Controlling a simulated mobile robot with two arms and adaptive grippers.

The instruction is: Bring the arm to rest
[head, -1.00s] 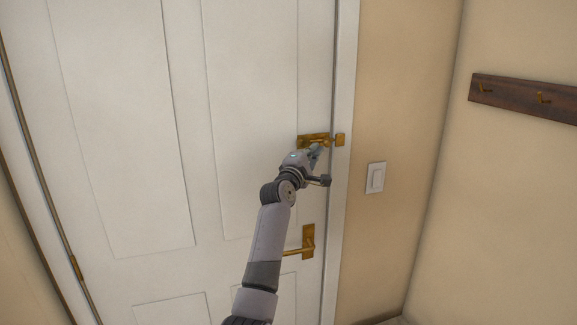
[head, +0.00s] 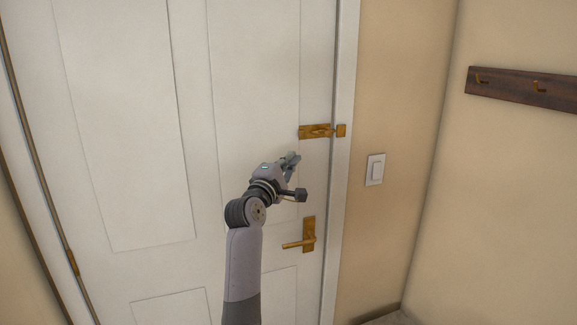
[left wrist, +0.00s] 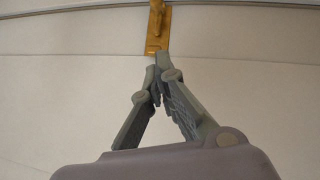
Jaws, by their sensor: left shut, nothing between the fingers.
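My left gripper (head: 291,160) is in front of the white door (head: 250,80), left of and below the brass bolt (head: 317,131). Its fingers are together and empty, and it stands apart from the bolt in the head view. In the left wrist view the closed fingertips (left wrist: 161,66) point toward a brass plate (left wrist: 156,42) on the door. The bolt's bar and its catch (head: 341,130) on the frame show in the head view. I cannot tell whether the bar reaches into the catch. My right gripper is not in view.
A brass lever handle (head: 308,236) is on the door below the gripper. A light switch (head: 375,169) is on the wall to the right. A dark wooden rack (head: 522,89) with brass hooks hangs at far right. The door looks closed.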

